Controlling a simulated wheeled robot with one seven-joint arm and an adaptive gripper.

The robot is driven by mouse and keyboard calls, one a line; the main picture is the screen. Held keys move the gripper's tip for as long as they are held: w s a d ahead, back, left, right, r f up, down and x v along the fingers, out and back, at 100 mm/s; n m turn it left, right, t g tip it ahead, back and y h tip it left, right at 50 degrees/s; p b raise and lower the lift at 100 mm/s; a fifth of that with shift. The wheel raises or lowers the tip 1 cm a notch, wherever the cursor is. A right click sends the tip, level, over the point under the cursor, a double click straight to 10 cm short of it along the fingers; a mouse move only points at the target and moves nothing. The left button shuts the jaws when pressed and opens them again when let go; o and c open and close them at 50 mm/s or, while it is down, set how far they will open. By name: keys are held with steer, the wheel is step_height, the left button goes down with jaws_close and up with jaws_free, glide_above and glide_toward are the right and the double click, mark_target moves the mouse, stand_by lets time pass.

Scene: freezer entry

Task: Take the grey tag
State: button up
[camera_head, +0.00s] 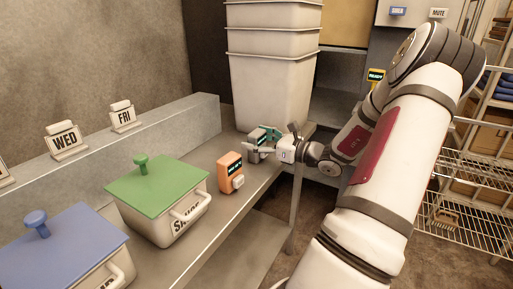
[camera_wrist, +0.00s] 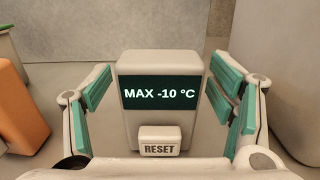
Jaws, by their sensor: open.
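The grey tag (camera_head: 254,139) is a small upright block on the steel counter, near the tall white bins. In the wrist view the grey tag (camera_wrist: 160,117) is in the middle, with a dark display reading "MAX -10 °C" and a light RESET button (camera_wrist: 159,141) low on its front. My gripper (camera_wrist: 160,88) is open, with one green-padded finger on each side of the tag. Gaps show between the pads and its sides. In the head view my gripper (camera_head: 263,144) partly hides the tag.
An orange tag (camera_head: 229,172) stands close by on the left and also shows in the wrist view (camera_wrist: 20,105). Stacked white bins (camera_head: 268,85) stand just behind. A green-lidded box (camera_head: 158,186) and a blue-lidded box (camera_head: 62,247) sit further left on the counter (camera_head: 228,224).

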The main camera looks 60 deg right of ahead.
steer(key=c, duration=1.3)
steer(key=shift+r, duration=0.1)
